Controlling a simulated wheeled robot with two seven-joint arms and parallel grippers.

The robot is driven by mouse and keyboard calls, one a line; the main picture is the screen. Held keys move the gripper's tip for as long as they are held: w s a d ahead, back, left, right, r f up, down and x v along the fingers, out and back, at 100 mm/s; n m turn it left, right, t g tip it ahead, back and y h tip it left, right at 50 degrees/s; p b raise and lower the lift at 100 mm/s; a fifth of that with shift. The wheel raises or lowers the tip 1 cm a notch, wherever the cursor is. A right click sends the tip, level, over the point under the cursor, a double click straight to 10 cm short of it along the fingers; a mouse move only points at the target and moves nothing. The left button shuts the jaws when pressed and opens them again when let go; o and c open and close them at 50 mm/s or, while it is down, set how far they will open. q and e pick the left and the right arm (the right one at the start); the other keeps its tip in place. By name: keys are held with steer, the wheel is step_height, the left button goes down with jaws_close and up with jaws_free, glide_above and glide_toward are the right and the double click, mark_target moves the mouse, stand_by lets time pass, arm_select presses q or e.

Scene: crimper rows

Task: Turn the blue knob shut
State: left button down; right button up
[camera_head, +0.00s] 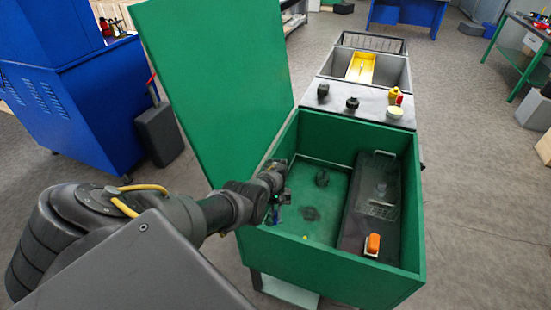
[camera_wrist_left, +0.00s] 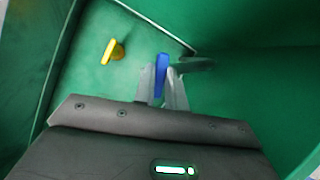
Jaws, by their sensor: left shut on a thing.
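The blue knob (camera_wrist_left: 161,68) is a narrow handle on the green floor inside the open green box, near its wall. In the left wrist view it stands between my left gripper's fingers (camera_wrist_left: 161,82), which are shut on it. In the head view my left gripper (camera_head: 276,208) reaches over the left wall into the box. The arm and gripper hide most of the knob there. My right gripper is not in view.
The green box (camera_head: 340,262) has its lid (camera_head: 215,85) raised on the left. A yellow knob (camera_wrist_left: 113,51) sits near the blue one. A dark case (camera_head: 372,215) with an orange switch (camera_head: 372,244) fills the right side. Several small knobs stand on the panel behind.

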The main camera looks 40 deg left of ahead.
arm_select(q)
steer(key=shift+w+m+g+y, duration=0.1)
steer(key=shift+m+g+y, duration=0.35)
steer(key=shift+m, duration=1.15)
steer(key=shift+r+m+y, duration=0.1)
steer(key=shift+m+y, duration=0.15)
steer(key=shift+m, duration=0.05)
steer(key=c, duration=1.4)
jaws_free()
steer(key=shift+c, duration=0.2)
steer(key=p+v, duration=0.1)
steer(key=v, duration=0.9)
steer(key=shift+r+p, duration=0.35)
steer(key=shift+p, duration=0.05)
steer(key=shift+w, duration=0.1)
